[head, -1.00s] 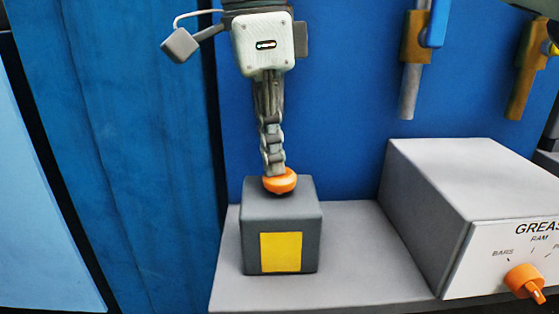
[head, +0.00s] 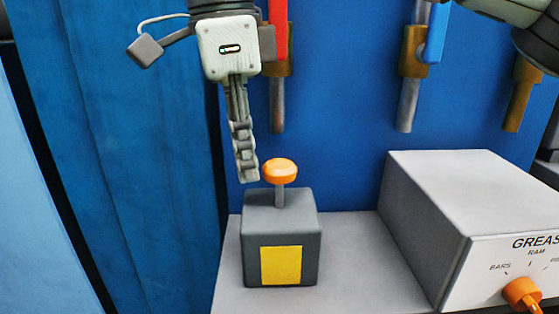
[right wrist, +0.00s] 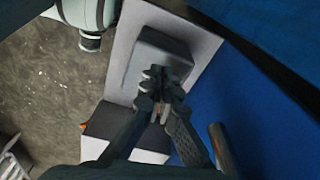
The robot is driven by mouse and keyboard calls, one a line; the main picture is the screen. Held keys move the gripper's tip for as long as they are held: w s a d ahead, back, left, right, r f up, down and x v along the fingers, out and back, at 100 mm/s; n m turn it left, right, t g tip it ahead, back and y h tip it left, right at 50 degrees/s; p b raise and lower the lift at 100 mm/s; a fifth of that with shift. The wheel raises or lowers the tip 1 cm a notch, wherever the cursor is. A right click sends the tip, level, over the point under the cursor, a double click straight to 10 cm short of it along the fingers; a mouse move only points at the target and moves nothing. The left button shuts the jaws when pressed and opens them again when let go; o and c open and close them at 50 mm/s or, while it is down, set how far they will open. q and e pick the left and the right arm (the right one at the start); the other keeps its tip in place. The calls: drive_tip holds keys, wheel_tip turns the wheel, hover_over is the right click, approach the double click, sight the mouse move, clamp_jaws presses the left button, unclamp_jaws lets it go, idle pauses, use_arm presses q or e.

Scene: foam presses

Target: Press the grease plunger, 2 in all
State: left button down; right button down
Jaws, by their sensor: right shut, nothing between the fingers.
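The grease plunger has an orange mushroom cap (head: 280,171) on a thin grey stem. It stands raised above a dark grey block (head: 251,252) with a yellow front panel (head: 282,266). My right gripper (head: 248,181) is shut and empty, pointing down just left of the cap, its tips near cap height. No contact with the cap shows. My left gripper is not in view.
A grey box marked GREASE RAM (head: 455,195) with an orange knob (head: 522,294) stands to the right on the grey shelf (head: 350,250). Behind, pipes with a red handle (head: 278,30) and a blue handle (head: 436,35) hang on the blue wall. Shelf room lies between block and box.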

wheel_tip(320, 180, up, 11)
drive_tip(key=a, duration=0.1)
drive_tip(key=shift+f, duration=0.15)
drive_tip(key=shift+s, duration=0.1)
